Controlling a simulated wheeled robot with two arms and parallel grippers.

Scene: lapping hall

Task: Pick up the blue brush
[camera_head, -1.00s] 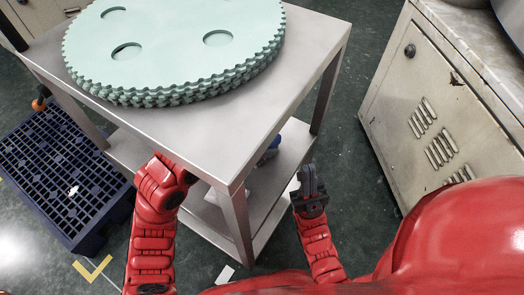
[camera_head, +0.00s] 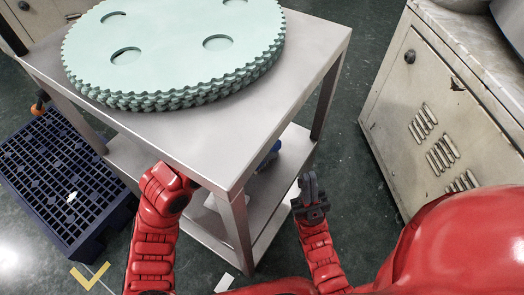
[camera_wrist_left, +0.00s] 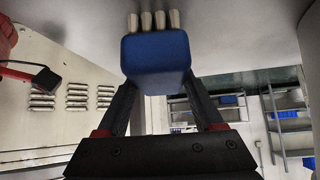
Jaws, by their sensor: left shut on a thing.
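The blue brush (camera_wrist_left: 155,55) fills the upper middle of the left wrist view, a blue block with pale bristle tufts at the picture's top edge. My left gripper (camera_wrist_left: 157,88) is shut on its blue body, one dark finger on each side. A grey surface lies behind the bristles; I cannot tell whether they touch it. In the head view a small blue part of the brush (camera_head: 269,153) shows past the tabletop's right edge, above the lower shelf. The tabletop hides my left gripper there. My right gripper (camera_head: 308,184) points up beside the table, empty, its fingers close together.
The steel table (camera_head: 300,60) bears a stack of pale green toothed discs (camera_head: 180,45). Its lower shelf (camera_head: 283,185) has a leg at the near corner. A worn cabinet (camera_head: 425,110) stands right, a dark blue grated pallet (camera_head: 60,180) left. Floor between table and cabinet is clear.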

